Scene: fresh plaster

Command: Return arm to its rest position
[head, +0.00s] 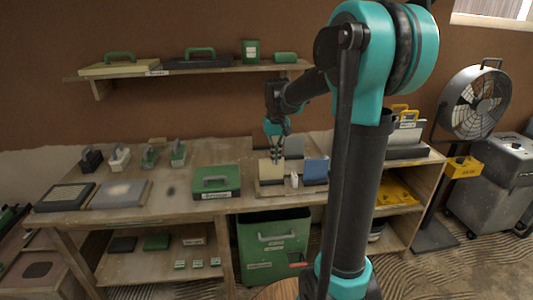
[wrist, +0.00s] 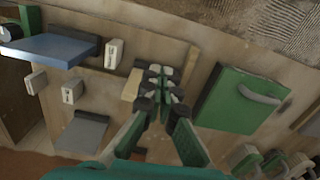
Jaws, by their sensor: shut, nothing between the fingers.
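My arm (head: 350,190) stands in the right half of the head view and reaches left over the workbench. My gripper (head: 276,156) points down just above a wooden rack, by a cream board (head: 271,173) at its left end. In the wrist view my gripper (wrist: 160,76) has its fingertips together and nothing held. The cream board (wrist: 132,86) shows just left of the fingertips there; whether they touch it I cannot tell.
The rack also holds a blue board (head: 316,170). A green case (head: 215,181) lies left of it, with several hand tools behind. A shelf (head: 190,71) hangs on the wall above. A green bin (head: 272,245) stands below. A fan (head: 474,103) is at the right.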

